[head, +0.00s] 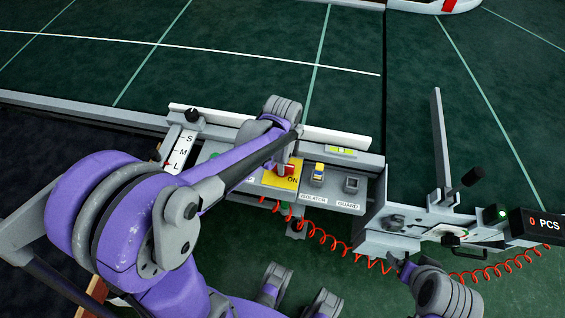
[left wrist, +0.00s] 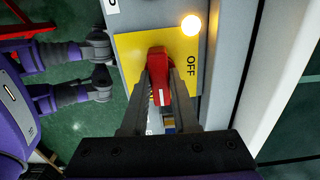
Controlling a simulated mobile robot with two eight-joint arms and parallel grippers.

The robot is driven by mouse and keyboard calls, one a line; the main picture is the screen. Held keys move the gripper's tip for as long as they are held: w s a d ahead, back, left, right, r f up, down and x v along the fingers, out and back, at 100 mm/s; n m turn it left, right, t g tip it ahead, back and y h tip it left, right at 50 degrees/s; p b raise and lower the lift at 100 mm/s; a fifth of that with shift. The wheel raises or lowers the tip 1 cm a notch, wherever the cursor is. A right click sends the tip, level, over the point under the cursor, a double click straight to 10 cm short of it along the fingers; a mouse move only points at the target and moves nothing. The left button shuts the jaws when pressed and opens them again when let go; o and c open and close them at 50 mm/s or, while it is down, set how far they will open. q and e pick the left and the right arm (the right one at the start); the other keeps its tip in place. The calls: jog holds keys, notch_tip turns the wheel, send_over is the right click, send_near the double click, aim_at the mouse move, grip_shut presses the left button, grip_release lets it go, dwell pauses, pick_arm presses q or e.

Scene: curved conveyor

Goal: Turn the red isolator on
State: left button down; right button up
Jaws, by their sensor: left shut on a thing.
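The red isolator handle (head: 287,169) sits on a yellow plate (head: 283,181) on the grey control panel; "ON" shows on the plate in the head view. My left gripper (head: 285,162) reaches down over the handle and partly hides it. In the left wrist view the left gripper's fingers (left wrist: 160,90) are shut on the red handle (left wrist: 158,62), one on each side. A white mark shows on the handle. "OFF" is on the yellow plate (left wrist: 185,55) to the right of the handle. Part of my right arm shows at the lower right; its fingertips are not clear.
A lit lamp (left wrist: 191,25) glows beside the plate. A blue-and-yellow switch (head: 318,175) and a grey guard socket (head: 351,185) stand right of the isolator. An S-M-L selector (head: 181,148) is left. A red coiled cable (head: 325,237) hangs below. A counter (head: 537,223) reads 0 PCS.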

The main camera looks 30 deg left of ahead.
pick_arm(q)
jog(key=c, duration=0.7)
grip_release()
notch_tip(320, 180, up, 11)
jog(key=shift+f+p, duration=0.1)
jog(key=shift+p, duration=0.75)
